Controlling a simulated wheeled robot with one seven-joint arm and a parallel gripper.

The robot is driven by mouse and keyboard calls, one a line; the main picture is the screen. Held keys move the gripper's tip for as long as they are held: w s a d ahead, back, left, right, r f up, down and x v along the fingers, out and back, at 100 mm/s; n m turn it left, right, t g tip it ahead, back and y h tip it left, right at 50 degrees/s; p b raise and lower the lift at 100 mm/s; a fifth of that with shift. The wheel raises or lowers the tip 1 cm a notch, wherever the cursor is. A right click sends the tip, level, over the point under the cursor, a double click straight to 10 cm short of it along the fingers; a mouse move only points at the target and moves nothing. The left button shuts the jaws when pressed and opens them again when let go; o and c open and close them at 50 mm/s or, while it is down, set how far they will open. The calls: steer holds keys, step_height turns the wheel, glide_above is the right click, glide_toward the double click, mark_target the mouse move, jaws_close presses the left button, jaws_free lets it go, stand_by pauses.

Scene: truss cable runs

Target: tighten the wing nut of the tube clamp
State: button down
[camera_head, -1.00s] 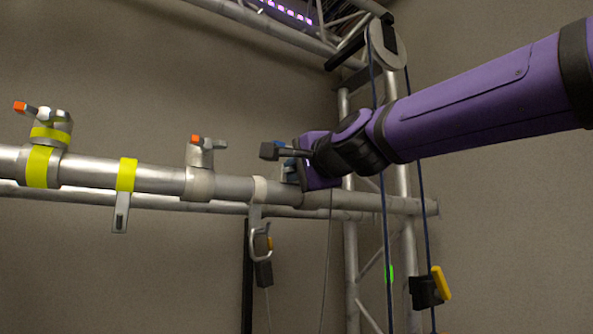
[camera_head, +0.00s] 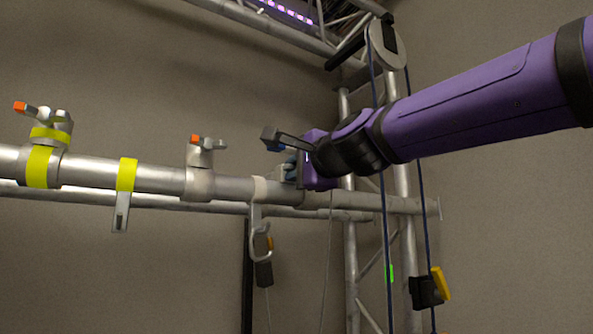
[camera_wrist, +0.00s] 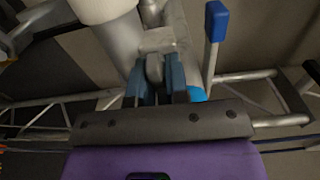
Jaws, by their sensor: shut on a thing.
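My gripper (camera_head: 291,166) is at the tube clamp near the right part of the front tube and hides most of that clamp in the head view. In the wrist view, the blue-grey fingers of my gripper (camera_wrist: 155,82) are shut on a grey piece, which I take for the wing nut (camera_wrist: 154,66), in front of the grey clamp (camera_wrist: 167,40). A blue-tipped bar (camera_wrist: 215,30) stands apart, right of the fingers. How tight the nut is cannot be seen.
Two other clamps with orange-tipped wings, one plain (camera_head: 201,160) and one yellow-banded (camera_head: 47,140), sit farther left on the tube (camera_head: 95,172). A hook (camera_head: 258,233) hangs below it. Dark blue ropes (camera_head: 385,240) hang by the truss at right.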

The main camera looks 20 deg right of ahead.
steer(key=c, duration=1.1)
jaws_free()
steer(key=v, duration=1)
steer(key=shift+s+d, duration=0.15)
steer(key=shift+s, duration=0.2)
steer(key=shift+f, duration=0.15)
steer(key=s+d+f+n+g+h, duration=0.1)
steer(key=s+d+f+n+g, duration=0.2)
steer(key=f, duration=0.9)
steer(key=s+d+f+n+g+h, duration=0.2)
steer(key=s+d+f+n+g, duration=0.2)
steer(key=f+n, duration=0.3)
steer(key=s+d+f+n+g+h, duration=0.2)
steer(key=s+d+f+n+g, duration=0.2)
steer(key=f, duration=1.2)
steer(key=shift+s+d+f+n+g, duration=0.15)
steer(key=shift+s+f+n+g, duration=0.05)
steer(key=shift+s, duration=0.25)
steer(key=shift+s+d+f+n+g, duration=0.1)
steer(key=shift+s+f+n+g, duration=0.1)
steer(key=shift+s, duration=0.2)
